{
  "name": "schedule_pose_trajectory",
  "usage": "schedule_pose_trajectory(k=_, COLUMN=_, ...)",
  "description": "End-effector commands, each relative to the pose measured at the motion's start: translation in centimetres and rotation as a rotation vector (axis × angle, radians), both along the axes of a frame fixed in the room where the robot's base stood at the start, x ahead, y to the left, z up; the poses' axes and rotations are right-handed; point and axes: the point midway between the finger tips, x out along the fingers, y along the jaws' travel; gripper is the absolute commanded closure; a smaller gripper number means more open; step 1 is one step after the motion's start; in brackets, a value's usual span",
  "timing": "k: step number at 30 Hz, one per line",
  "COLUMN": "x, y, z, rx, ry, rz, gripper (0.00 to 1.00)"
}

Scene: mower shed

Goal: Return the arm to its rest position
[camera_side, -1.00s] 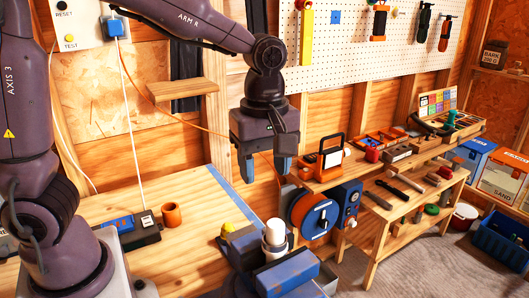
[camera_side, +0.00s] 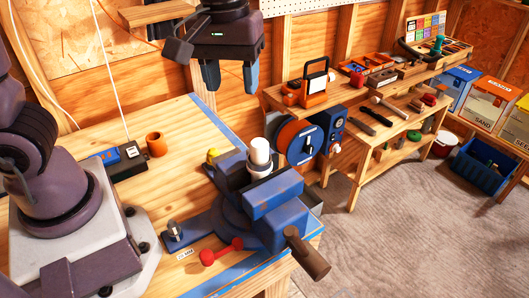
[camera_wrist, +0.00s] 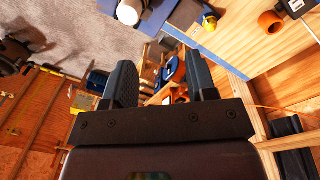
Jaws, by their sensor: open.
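My gripper (camera_side: 231,84) hangs in the upper middle of the side view, fingers down, above the back of the wooden bench (camera_side: 185,195). The jaws are apart with nothing between them. The wrist view also shows the two dark fingers (camera_wrist: 161,80) apart and empty. They are clear of the bench and of the things on it. The upper part of my arm is cut off by the top of the side view.
An orange cup (camera_side: 155,144) sits further left. A shelf unit (camera_side: 365,130) with tools and a cable reel (camera_side: 298,140) stand right. A small wall shelf (camera_side: 155,13) is near my gripper.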

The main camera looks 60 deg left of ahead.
Motion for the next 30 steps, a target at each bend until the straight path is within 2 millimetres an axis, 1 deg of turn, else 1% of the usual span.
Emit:
schedule_pose_trajectory(k=3, x=-2.4, y=1.2, z=1.0, rx=0.004, ry=-0.087, rz=-0.291, gripper=0.48)
schedule_pose_trajectory(k=6, x=-4.7, y=2.3, z=1.8, rx=0.039, ry=-0.183, rz=-0.533, gripper=0.48)
schedule_pose_trajectory(k=9, x=-6.9, y=3.4, z=2.3, rx=0.099, ry=-0.271, rz=-0.704, gripper=0.48)
schedule_pose_trajectory(k=10, x=-7.5, y=3.6, z=2.5, rx=0.118, ry=-0.294, rz=-0.737, gripper=0.48)
schedule_pose_trajectory(k=13, x=-9.0, y=4.4, z=2.9, rx=0.168, ry=-0.355, rz=-0.767, gripper=0.48)
schedule_pose_trajectory(k=17, x=-10.0, y=5.1, z=3.5, rx=0.202, ry=-0.405, rz=-0.731, gripper=0.48)
schedule_pose_trajectory(k=21, x=-10.2, y=5.5, z=4.2, rx=0.218, ry=-0.432, rz=-0.706, gripper=0.48)
schedule_pose_trajectory(k=30, x=-10.1, y=5.6, z=4.1, rx=0.218, ry=-0.429, rz=-0.703, gripper=0.48)
